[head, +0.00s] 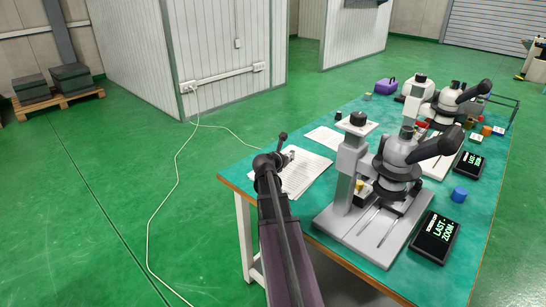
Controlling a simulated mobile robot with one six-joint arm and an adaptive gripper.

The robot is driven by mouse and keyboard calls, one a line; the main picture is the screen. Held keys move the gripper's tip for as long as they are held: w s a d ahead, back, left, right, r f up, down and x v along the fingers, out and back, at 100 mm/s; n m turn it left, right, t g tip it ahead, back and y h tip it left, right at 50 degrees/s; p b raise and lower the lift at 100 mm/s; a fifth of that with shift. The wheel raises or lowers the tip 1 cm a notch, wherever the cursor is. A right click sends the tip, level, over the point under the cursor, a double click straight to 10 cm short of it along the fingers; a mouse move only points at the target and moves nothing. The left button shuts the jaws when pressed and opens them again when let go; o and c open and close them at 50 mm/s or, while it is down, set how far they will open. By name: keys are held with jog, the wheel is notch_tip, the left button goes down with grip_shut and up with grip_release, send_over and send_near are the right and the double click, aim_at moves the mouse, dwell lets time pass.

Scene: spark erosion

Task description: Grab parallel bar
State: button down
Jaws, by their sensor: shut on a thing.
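My gripper (287,157) is small in the head view, over the left end of the green-topped bench, above a printed white sheet (306,172). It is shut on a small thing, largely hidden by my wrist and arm. A small pale grey piece at the jaws looks like the parallel bar (291,153), but its shape is too small to be sure. Thin metal rods (369,222) lie on the grey base plate of the near microscope (398,165), to the right of my gripper and apart from it.
The near microscope, a black display (434,236) and a blue cylinder (459,194) occupy the bench's near right. A second microscope (447,100), a purple box (385,86) and small coloured items stand farther back. A white cable (178,190) runs along the green floor.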

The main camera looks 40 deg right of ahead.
jog(key=shift+s+d+r, duration=0.15)
jog(key=shift+s+d, duration=0.55)
jog(key=shift+s, duration=0.3)
jog(key=shift+s+d+r, duration=0.1)
jog(key=shift+s+d, duration=0.6)
jog(key=shift+s, duration=0.3)
jog(key=shift+r, duration=0.1)
